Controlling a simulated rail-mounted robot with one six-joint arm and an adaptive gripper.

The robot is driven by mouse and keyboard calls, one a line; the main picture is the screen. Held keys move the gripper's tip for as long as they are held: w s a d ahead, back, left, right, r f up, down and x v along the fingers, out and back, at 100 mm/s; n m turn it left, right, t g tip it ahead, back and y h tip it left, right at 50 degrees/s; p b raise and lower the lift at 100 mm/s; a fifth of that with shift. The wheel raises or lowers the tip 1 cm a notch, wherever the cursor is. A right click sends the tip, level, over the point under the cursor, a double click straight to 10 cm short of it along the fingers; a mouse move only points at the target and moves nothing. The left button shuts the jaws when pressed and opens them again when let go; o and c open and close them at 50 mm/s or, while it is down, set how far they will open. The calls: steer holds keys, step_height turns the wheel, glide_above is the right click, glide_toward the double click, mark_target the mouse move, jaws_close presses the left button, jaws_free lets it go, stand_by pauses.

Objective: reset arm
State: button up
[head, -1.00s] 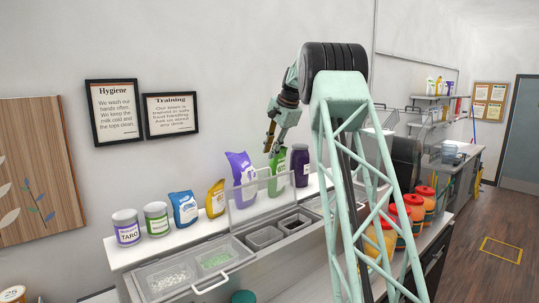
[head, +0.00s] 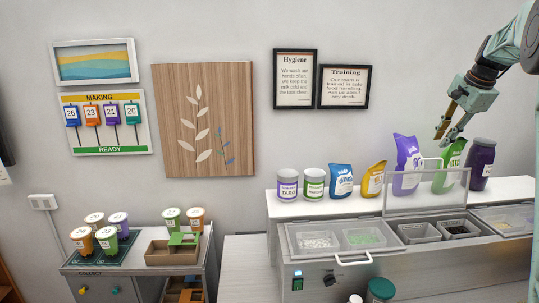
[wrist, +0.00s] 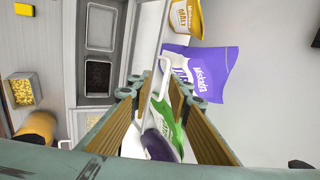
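My gripper (head: 444,136) is at the right of the head view, raised in front of the wall above the shelf of bags and jars. Its fingers are apart with nothing held between them. In the wrist view the two tan-padded fingers (wrist: 163,90) are spread. A green bag (wrist: 172,128) and a dark purple jar (wrist: 158,147) show beyond the gap between them. In the head view the green bag (head: 453,155) stands below the gripper, with the dark jar (head: 481,160) to its right.
A steel topping counter (head: 400,268) with an open clear lid (head: 427,190) runs below the shelf (head: 300,207). A purple bag (head: 407,165) stands left of the green one. Several lidded cups stand on a cabinet (head: 130,275) at left.

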steer(key=s+a+f+n+b, duration=0.2)
steer(key=s+a+n+b, duration=0.75)
steer(key=s+a, duration=2.15)
steer(key=s+a+f+n+b, duration=0.2)
steer(key=s+f, duration=0.6)
steer(key=s, duration=0.4)
steer(key=s+a+f+n+b, duration=0.2)
steer(key=s+a+f+b, duration=0.3)
steer(key=s, duration=0.6)
steer(key=s+a+f+n+g+b, duration=0.1)
steer(key=s+a+f+n+b, duration=0.2)
steer(key=s+a+f, duration=0.4)
steer(key=s+f+b, duration=0.1)
steer(key=s+f, duration=0.2)
steer(key=s, duration=0.2)
steer(key=shift+s+f, duration=0.35)
steer(key=shift+f, duration=0.05)
steer(key=shift+a+r, duration=0.1)
step_height(320, 180, up, 18)
steer(key=p, duration=1.7)
steer(key=shift+p, duration=0.35)
